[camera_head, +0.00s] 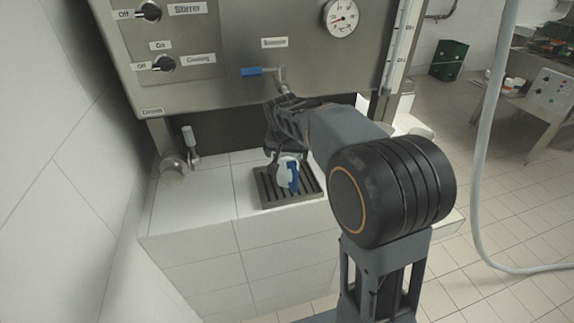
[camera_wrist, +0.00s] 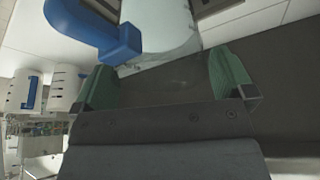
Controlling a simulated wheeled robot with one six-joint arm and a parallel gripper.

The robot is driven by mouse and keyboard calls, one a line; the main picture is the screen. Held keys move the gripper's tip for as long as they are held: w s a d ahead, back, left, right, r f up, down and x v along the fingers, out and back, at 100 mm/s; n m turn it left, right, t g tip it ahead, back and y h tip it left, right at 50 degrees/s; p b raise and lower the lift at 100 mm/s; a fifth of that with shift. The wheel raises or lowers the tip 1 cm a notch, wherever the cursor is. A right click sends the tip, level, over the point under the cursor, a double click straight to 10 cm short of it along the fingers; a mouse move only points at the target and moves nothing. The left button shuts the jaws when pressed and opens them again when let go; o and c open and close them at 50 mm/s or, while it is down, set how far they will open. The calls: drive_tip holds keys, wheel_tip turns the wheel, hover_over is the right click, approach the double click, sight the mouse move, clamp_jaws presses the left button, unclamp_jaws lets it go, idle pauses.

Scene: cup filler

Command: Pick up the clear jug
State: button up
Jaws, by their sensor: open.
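The clear jug (camera_head: 285,173), pale with a blue handle, stands on the dark drain grate (camera_head: 265,192) under the machine's spout. In the wrist view the jug (camera_wrist: 165,28) shows at the top, with its blue handle to the left. My gripper (camera_head: 284,150) is close above the jug in the head view and partly covers it. In the wrist view my gripper (camera_wrist: 164,78) is open. Its two green-padded fingers are apart, and the jug lies just beyond their tips. I cannot tell whether they touch it.
A steel machine (camera_head: 250,45) with knobs and a blue-handled tap (camera_head: 256,71) hangs above the grate. White containers (camera_wrist: 68,88) show at left in the wrist view. A grey hose (camera_head: 484,140) hangs at right.

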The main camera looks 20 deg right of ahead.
drive_tip(key=shift+f, duration=0.2)
drive_tip(key=shift+c, duration=0.3)
drive_tip(key=shift+r, duration=0.1)
drive_tip(key=c, duration=1.3)
